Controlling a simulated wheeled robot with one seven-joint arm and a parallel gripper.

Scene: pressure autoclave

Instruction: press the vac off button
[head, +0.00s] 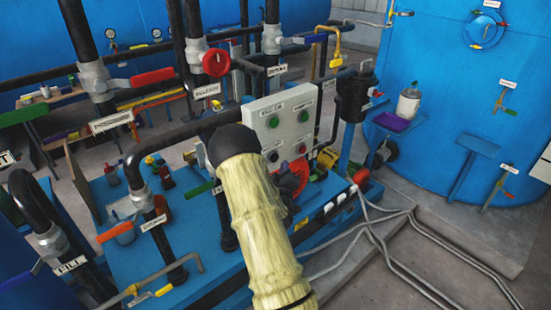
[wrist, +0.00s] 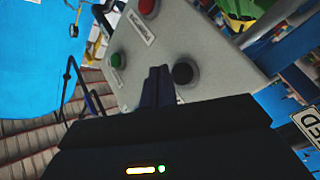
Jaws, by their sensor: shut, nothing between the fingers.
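A light grey control panel (head: 287,107) carries two green buttons (head: 273,122) in its upper row, with a black button (head: 273,156) and a red button (head: 301,148) below. Its labels are too small to read, so I cannot tell by text which button is vac off. The wrist view shows the red button (wrist: 148,8) at the top, a green button (wrist: 117,60) at left and the black button (wrist: 183,73) at right. My gripper (wrist: 158,85) is shut and empty, its fingertips in front of the panel, between green and black in that view. I cannot tell whether they touch it.
Dark pipes with valve handles, including a red handwheel (head: 216,62), stand left of the panel. A dark cylindrical vessel (head: 354,94) stands right of it. A large blue tank (head: 440,110) is farther right. Light hoses (head: 385,225) cross the floor at lower right.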

